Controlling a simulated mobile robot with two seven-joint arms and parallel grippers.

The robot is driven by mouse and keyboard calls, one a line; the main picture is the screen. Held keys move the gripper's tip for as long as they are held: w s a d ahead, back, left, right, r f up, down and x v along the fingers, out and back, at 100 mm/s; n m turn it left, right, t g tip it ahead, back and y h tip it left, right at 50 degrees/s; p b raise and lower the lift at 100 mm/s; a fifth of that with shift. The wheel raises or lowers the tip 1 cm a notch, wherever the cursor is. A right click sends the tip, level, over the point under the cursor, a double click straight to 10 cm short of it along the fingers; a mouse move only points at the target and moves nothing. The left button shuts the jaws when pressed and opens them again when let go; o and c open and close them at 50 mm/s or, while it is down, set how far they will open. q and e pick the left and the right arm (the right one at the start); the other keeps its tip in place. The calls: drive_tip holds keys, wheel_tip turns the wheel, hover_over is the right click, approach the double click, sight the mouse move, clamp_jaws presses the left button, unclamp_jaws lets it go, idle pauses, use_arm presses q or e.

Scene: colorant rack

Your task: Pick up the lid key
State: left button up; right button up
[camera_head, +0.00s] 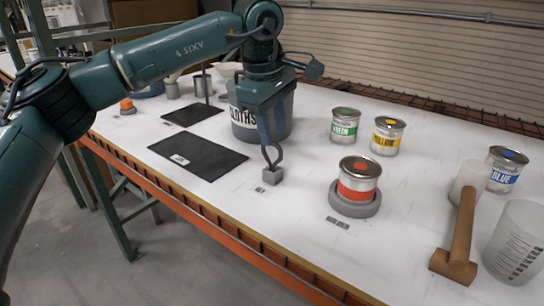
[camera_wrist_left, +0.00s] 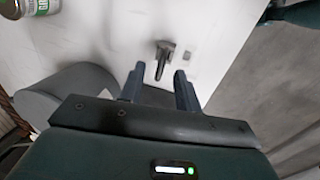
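The lid key (camera_head: 274,156) is a dark grey piece with a loop-like top. It stands upright at a small grey block (camera_head: 272,175) on the white table. My left gripper (camera_head: 266,132) points down just above it and partly overlaps it in the head view. In the left wrist view the two fingers (camera_wrist_left: 159,86) are apart, with nothing held between them. The lid key (camera_wrist_left: 160,62) shows as a dark stem beyond and between the fingertips there. Contact is not visible. My right gripper is in neither view.
A grey cloths bucket (camera_head: 279,119) stands close behind the gripper. A black mat (camera_head: 205,158) lies to the left.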

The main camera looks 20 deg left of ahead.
sight(274, 145)
use_arm(q)
wheel_tip(274, 145, down, 5)
drive_tip(key=shift+w+d+r, duration=0.1)
drive_tip(key=shift+w+d, duration=0.05)
drive_tip(key=shift+r, duration=0.1)
clamp_jaws()
idle(0.3)
